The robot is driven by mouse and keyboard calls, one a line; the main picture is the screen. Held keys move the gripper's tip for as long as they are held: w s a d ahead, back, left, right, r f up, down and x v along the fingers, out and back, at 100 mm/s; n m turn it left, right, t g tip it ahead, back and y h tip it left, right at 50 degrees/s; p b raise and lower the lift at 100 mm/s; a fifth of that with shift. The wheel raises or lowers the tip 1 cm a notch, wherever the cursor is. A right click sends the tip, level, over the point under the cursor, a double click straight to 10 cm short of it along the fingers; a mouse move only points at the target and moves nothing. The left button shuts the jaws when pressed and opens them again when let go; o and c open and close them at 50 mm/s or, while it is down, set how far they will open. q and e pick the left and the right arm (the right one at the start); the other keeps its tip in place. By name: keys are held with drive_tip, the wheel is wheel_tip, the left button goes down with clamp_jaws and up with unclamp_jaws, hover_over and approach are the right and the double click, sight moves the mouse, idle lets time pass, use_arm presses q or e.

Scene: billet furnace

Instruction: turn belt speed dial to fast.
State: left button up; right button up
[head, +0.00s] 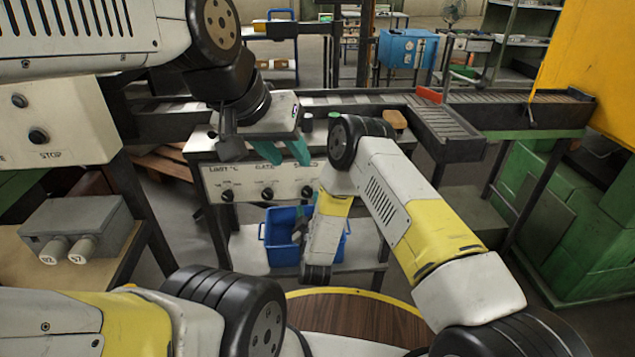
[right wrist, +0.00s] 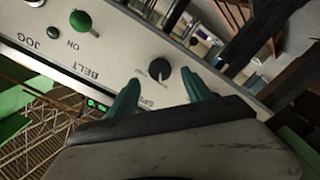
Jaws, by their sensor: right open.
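My right gripper (right wrist: 157,88) is open, with one teal finger on each side of the dial. I cannot tell whether they touch it, or where its pointer stands. In the head view my right forearm hides most of that gripper. A black knob (head: 307,192) at the right of the station panel there looks like the same dial. My left gripper (head: 282,152) is open and empty above that panel.
Other knobs (head: 227,195) sit left on the station panel. A blue bin (head: 280,252) stands below. A conveyor (head: 450,125) runs behind; a STOP panel (head: 60,110) is at left.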

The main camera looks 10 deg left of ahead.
sight(308, 194)
drive_tip(key=shift+x, duration=2.3)
clamp_jaws()
drive_tip(key=shift+m, duration=0.4)
drive_tip(key=m, duration=0.6)
drive_tip(key=shift+m, duration=0.3)
drive_tip(key=m, duration=0.6)
drive_tip(key=shift+m, duration=0.4)
